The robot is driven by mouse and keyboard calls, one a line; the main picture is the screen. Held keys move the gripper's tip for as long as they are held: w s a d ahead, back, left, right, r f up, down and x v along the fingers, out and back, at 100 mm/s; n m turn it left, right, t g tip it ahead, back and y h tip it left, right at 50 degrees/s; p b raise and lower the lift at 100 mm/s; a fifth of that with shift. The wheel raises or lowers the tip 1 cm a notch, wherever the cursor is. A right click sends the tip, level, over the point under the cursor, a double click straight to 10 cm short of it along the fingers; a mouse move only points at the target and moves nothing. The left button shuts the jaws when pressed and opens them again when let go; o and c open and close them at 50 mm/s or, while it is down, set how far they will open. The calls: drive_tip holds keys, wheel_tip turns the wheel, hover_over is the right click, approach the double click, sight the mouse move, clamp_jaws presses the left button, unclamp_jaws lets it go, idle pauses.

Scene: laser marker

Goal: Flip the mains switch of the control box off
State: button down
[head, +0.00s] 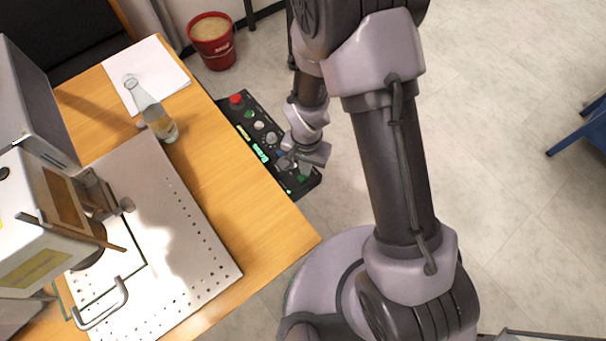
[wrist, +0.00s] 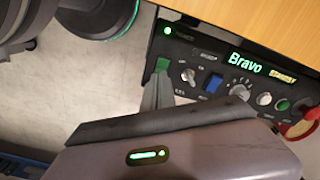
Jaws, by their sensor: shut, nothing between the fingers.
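The control box (head: 246,119) is a long black panel along the table's right edge in the head view. In the wrist view its face (wrist: 225,62) shows a lit green "Bravo" display (wrist: 246,64), a green lamp (wrist: 167,30), a green switch (wrist: 161,65), a silver toggle (wrist: 188,75) and a blue switch (wrist: 213,83). The small labels are too blurred to show which is the mains switch. My gripper (head: 291,163) is shut and empty over the box's near end. In the wrist view my gripper's fingertips (wrist: 158,84) are at the green switch, partly covering it; contact cannot be told.
A red stop button (head: 236,99) sits at the box's far end. The wooden table (head: 262,226) holds a bottle (head: 157,119), paper (head: 160,70) and a white machine (head: 45,215) on a perforated plate (head: 200,262). A red bucket (head: 212,52) stands behind. The floor at right is mostly clear.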

drive_tip(key=shift+f+b, duration=0.85)
drive_tip(key=shift+f, duration=0.1)
idle(0.6)
drive_tip(key=shift+r, duration=0.1)
drive_tip(key=shift+r+p, duration=2.45)
drive_tip(key=shift+r, duration=1)
drive_tip(key=d+r+t, duration=0.2)
drive_tip(key=d+r, duration=0.1)
drive_tip(key=r, duration=1.4)
drive_tip(key=s+d+r+t+y, duration=0.1)
drive_tip(key=s+d+r+t, duration=0.1)
drive_tip(key=s+r, duration=0.3)
drive_tip(key=s+d+r+t+y, duration=0.1)
drive_tip(key=s+r, duration=0.5)
drive_tip(key=r, duration=0.4)
drive_tip(key=shift+s+d+n+t, duration=0.15)
drive_tip(key=shift+d+n+t, duration=0.2)
drive_tip(key=shift+n+t, duration=0.05)
drive_tip(key=shift+r, duration=0.1)
